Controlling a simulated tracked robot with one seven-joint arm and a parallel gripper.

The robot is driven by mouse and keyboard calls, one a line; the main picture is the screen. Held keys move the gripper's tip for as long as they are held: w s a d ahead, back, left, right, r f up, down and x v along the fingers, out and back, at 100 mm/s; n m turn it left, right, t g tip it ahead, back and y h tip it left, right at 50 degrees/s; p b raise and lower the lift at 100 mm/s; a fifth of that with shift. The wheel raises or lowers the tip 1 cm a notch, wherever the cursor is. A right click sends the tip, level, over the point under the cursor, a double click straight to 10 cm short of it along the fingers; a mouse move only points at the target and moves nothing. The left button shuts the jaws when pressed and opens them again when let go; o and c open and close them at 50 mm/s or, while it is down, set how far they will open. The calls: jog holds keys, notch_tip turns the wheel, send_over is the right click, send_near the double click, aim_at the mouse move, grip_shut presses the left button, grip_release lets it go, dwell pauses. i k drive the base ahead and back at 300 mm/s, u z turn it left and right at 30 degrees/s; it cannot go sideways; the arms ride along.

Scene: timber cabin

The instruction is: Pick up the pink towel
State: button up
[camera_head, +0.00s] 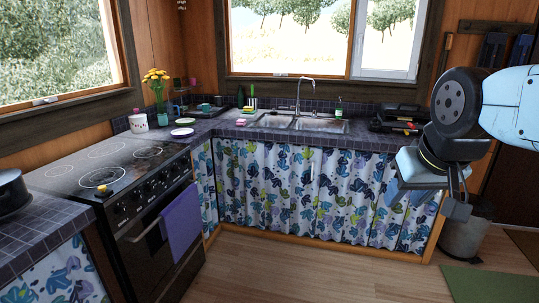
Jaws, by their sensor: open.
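I see no towel that is plainly pink. A purple towel (181,223) hangs over the handle on the front of the black oven (150,240). A small stack of folded cloths or sponges (242,122), with some pink or red in it, lies on the counter left of the sink; it is too small to make out. My gripper (456,205) is at the right, in front of the curtained counter, pointing down. It is open and touches neither of these. Its fingers are small and partly hidden by my arm.
The tiled counter (225,131) holds a double sink (300,122), plates (183,132), a vase of yellow flowers (158,88) and a white pot (138,122). A dark pot (12,192) stands front left. A bin (465,238) stands right.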

aim_at(240, 122)
jog(key=i, duration=2.2)
jog(key=u, duration=0.85)
jog(key=i, duration=1.3)
jog(key=u, duration=0.4)
